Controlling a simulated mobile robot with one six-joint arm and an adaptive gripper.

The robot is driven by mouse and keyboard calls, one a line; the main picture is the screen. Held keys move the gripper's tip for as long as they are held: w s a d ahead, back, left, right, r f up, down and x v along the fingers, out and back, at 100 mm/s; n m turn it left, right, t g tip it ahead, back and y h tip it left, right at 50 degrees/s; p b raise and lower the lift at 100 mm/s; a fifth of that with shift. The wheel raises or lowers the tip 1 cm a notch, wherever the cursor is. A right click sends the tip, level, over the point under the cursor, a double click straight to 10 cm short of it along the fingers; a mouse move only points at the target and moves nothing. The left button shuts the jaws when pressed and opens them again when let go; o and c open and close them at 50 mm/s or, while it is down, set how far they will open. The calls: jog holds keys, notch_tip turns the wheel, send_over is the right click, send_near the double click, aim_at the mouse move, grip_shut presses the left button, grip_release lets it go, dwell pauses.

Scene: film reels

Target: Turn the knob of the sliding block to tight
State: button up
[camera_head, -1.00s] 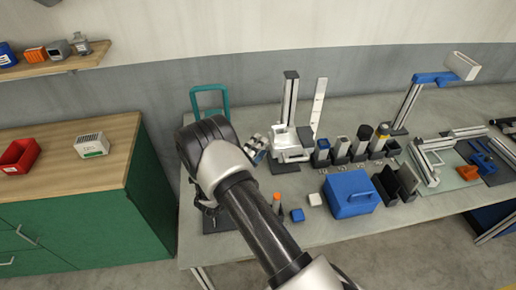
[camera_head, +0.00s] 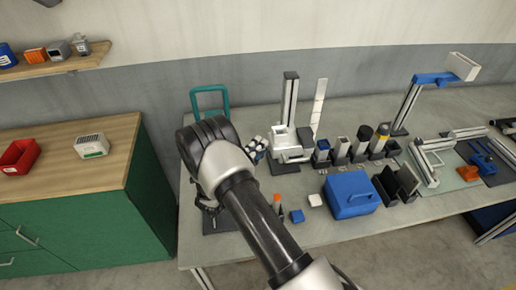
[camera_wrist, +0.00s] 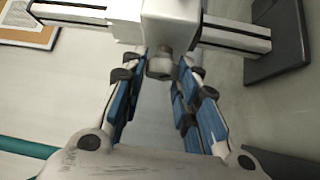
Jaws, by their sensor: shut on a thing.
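In the wrist view a white sliding block (camera_wrist: 178,16) sits on a pale metal rail (camera_wrist: 235,36) that runs to a dark base plate (camera_wrist: 282,42). A small grey knob (camera_wrist: 160,67) sticks out of the block toward me. My gripper (camera_wrist: 161,72) has its blue-padded fingers on both sides of the knob and is shut on it. Any tight or loose mark is not visible. In the head view the upright rail (camera_head: 290,98) stands at the back of the bench. My gripper (camera_head: 257,148) is just left of it, partly hidden by my arm.
A teal frame (camera_head: 210,90) stands behind my arm. A small blue block (camera_head: 297,215) and a white block (camera_head: 315,200) lie in front.

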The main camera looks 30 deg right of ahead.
jog(key=shift+f+b, duration=0.15)
jog(key=shift+b, duration=0.3)
jog(key=m+h+b, duration=0.1)
jog(key=m+b, duration=0.1)
jog(key=b, duration=0.1)
jog(key=m+h+b, duration=0.2)
jog(key=b, duration=0.1)
jog(key=m+h+b, duration=0.1)
jog(key=m+b, duration=0.1)
jog(key=b, duration=0.1)
jog(key=shift+w+f+g+h, duration=0.1)
jog(key=shift+f+g+h, duration=0.2)
jog(key=shift+h, duration=0.1)
jog(key=shift+r+b, duration=0.15)
jog(key=shift+b, duration=0.15)
jog(key=o, duration=1.1)
jog(key=shift+c, duration=0.2)
